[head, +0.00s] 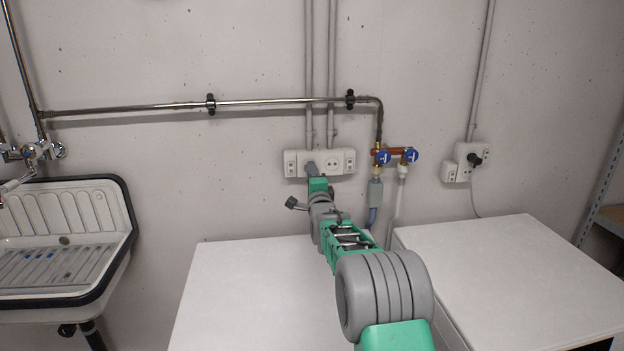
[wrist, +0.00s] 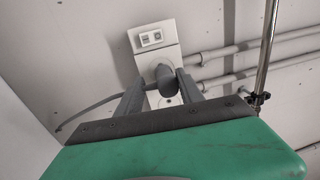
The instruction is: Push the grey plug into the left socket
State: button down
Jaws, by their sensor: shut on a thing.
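The grey plug (head: 311,168) is at the front of the left part of the white double socket panel (head: 348,161), covering the left socket. My gripper (head: 313,177) is shut on the plug. In the wrist view the plug (wrist: 166,79) lies between the two grey fingers, with its round back end toward me and its grey cable running left. The panel (wrist: 168,50) is right behind it. Part of a socket face shows just below the plug there. I cannot tell whether the pins are in the socket. The right socket (head: 332,163) is empty.
Two white machine tops (head: 240,290) and (head: 500,265) stand below. Blue-handled taps (head: 383,157) with hoses are right of the panel. Another outlet (head: 464,167) holds a black plug (head: 475,159). A sink (head: 65,240) is at left. Conduits rise above the panel.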

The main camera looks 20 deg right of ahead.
jog(key=shift+b+x, duration=0.4)
jog(key=shift+x, duration=0.65)
jog(key=c, duration=0.7)
grip_release()
jog(key=shift+f, duration=0.1)
jog(key=shift+o, duration=0.2)
jog(key=r+b+v, duration=0.1)
jog(key=v, duration=0.6)
jog(key=shift+s+f, duration=0.35)
jog(key=shift+f, duration=0.2)
jog(key=shift+a, duration=0.1)
